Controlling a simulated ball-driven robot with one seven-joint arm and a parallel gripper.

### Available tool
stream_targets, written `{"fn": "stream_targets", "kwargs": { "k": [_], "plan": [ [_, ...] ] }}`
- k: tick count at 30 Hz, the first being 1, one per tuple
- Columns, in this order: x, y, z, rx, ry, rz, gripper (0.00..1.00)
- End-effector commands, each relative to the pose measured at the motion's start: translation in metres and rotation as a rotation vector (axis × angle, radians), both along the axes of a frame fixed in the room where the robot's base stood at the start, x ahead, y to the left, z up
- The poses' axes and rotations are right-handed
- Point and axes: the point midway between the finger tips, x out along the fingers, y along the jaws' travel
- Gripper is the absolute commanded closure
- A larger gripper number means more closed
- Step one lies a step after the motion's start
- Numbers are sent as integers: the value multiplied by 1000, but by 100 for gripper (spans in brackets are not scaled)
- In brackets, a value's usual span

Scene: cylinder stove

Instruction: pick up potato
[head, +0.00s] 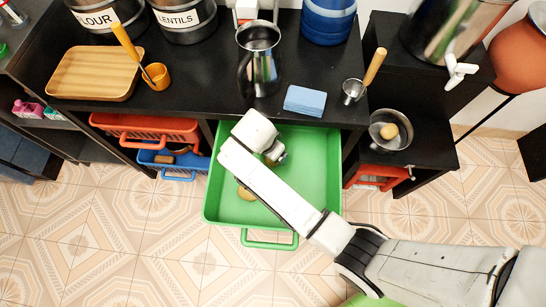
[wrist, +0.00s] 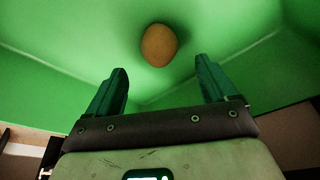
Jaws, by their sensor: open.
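A brown, rounded potato (wrist: 159,45) lies in the green drawer (wrist: 60,38), just beyond my fingertips in the wrist view. In the head view, a brown piece that looks like it (head: 245,192) shows at the edge of my forearm, which hides part of it. My gripper (wrist: 162,70) is open, its two green fingers apart with nothing between them. The potato is ahead of the gap and apart from both fingers. In the head view my gripper (head: 276,157) is down inside the pulled-out drawer, mostly covered by my wrist.
A metal bowl (head: 376,132) with a similar brown, rounded item (head: 389,131) stands on the low shelf at right. The black counter (head: 205,85) above the drawer holds a metal pitcher (head: 259,60), blue napkins (head: 305,101) and a wooden board (head: 95,73).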

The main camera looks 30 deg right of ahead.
Motion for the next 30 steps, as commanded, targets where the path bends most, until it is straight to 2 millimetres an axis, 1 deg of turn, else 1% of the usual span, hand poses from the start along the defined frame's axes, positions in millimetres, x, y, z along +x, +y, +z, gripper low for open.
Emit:
{"fn": "stream_targets", "kwargs": {
  "k": [1, 5, 7, 12, 16, 19, 26, 30],
  "plan": [
    [0, -2, -7, 0, 1, 0, 15],
    [1, -3, -13, 0, -1, 0, 15],
    [1, -4, -20, 0, 1, 0, 15],
    [2, -5, -46, 0, 1, 1, 15],
    [4, -9, -59, 0, 0, 0, 15],
    [4, -10, -63, 0, 0, 1, 15],
    [4, -11, -63, 0, -1, 1, 16],
    [4, -11, -63, 0, -1, 1, 29]
  ]
}}
